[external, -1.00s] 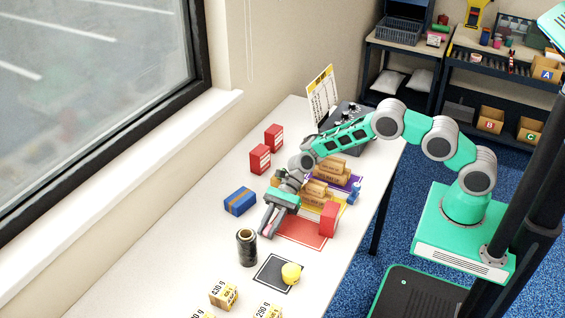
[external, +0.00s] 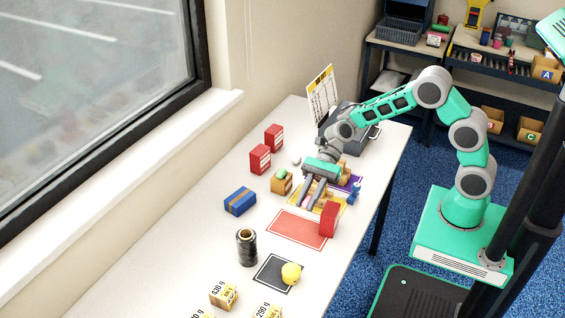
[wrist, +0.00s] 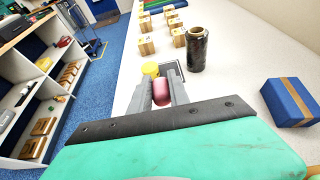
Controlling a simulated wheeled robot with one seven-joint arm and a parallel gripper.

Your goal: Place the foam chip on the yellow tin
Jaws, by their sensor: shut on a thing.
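My gripper (external: 311,201) is above the middle of the table, near the yellow and red mats. In the wrist view my gripper (wrist: 160,92) is shut on a small rounded pink piece (wrist: 161,88), which looks like the foam chip. The chip is not clearly visible in the external view. The yellow tin (external: 291,273) stands on the dark mat near the table's front edge. It also shows in the wrist view (wrist: 150,69), beyond the fingertips and partly hidden by them. The gripper is apart from the tin.
A dark roll (external: 247,247) stands beside the dark mat (external: 273,274). A red box (external: 329,219) is right of the gripper, a blue box (external: 240,201) left. Cartons stand by the gripper and at the near end. The red mat (external: 297,230) has clear room.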

